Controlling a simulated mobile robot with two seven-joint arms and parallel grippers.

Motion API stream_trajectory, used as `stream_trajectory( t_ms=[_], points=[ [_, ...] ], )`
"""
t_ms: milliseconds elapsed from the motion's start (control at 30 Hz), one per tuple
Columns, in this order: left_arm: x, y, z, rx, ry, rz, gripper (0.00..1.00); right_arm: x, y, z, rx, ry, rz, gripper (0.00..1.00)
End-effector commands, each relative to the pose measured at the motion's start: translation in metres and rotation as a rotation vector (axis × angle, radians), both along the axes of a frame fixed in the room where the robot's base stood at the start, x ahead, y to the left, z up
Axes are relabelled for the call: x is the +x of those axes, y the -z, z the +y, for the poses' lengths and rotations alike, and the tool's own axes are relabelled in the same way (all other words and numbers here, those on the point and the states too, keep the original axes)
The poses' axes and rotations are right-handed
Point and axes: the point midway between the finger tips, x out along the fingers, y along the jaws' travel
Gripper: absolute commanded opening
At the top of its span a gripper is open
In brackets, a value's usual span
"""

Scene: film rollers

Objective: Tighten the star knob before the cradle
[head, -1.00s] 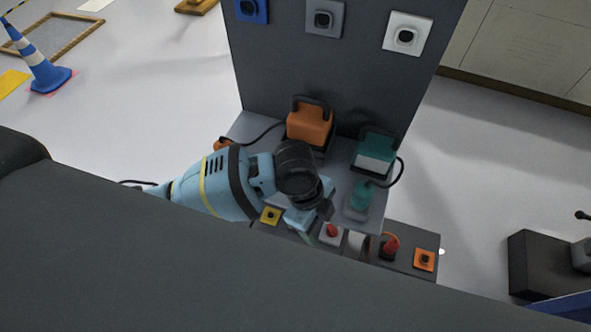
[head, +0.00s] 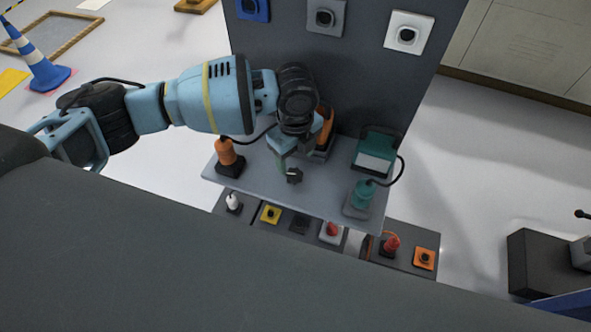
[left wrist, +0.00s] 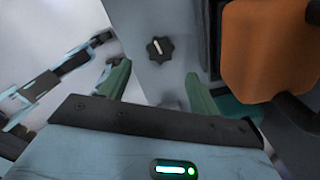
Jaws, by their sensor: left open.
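The star knob (head: 293,176) is a small black knob on the grey shelf, in front of the orange device in the head view. In the left wrist view the dark, lobed star knob (left wrist: 158,49) has a pale mark across its top. My left gripper (head: 284,165) is over the shelf, just beside the knob in the head view. In the left wrist view the green fingers of the left gripper (left wrist: 160,84) are apart, with the knob beyond and between them, and nothing is held. I cannot tell which part is the cradle. My right gripper is not in view.
The orange device (left wrist: 268,50) stands close to the right finger. An orange plug (head: 226,153) is at the shelf's left. A teal device (head: 376,150) and a corded teal plug (head: 363,195) are at its right. A dark panel (head: 330,70) rises behind.

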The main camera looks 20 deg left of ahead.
Motion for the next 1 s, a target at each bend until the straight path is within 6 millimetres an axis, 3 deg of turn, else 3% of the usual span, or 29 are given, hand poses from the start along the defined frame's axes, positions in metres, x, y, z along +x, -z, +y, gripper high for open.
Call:
stream_trajectory(
  t_ms=[200, 400, 800, 1000],
  points=[
    [-0.001, 0.036, 0.000, 0.001, -0.001, 0.004, 0.63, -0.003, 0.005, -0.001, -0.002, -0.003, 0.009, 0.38],
    [-0.001, 0.059, 0.000, 0.000, -0.001, 0.004, 0.63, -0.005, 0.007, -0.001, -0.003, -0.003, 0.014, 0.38],
    [-0.001, 0.067, 0.000, 0.001, 0.000, 0.001, 0.63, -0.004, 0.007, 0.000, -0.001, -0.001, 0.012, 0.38],
    [-0.001, 0.067, 0.000, 0.000, 0.000, 0.001, 0.39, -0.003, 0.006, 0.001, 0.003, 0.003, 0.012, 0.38]
  ],
)
